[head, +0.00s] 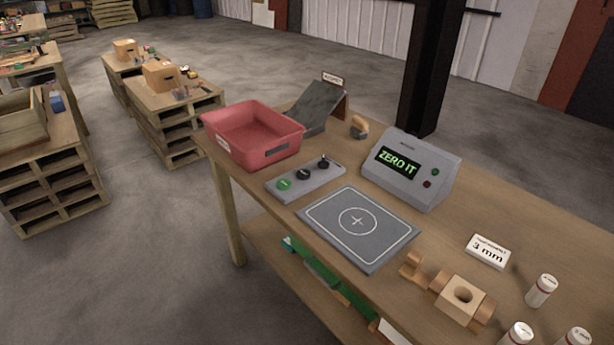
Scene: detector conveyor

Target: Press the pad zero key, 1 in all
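A grey key strip (306,187) lies on the wooden bench in front of the display box. It carries a green round key (285,184) at its left end and two black round controls, one in the middle (303,174) and one at the right (323,163). Their labels are too small to read. A grey square pad (358,222) with a white circle and cross lies beside the strip, with nothing on it. Neither of my grippers is in view.
A red bin (253,139) and a dark sloped chute (320,103) stand at the bench's left end. A wooden block with a hole (461,297), a "3 mm" card (487,252) and several white bottles (540,290) lie at the right. Space above the strip is clear.

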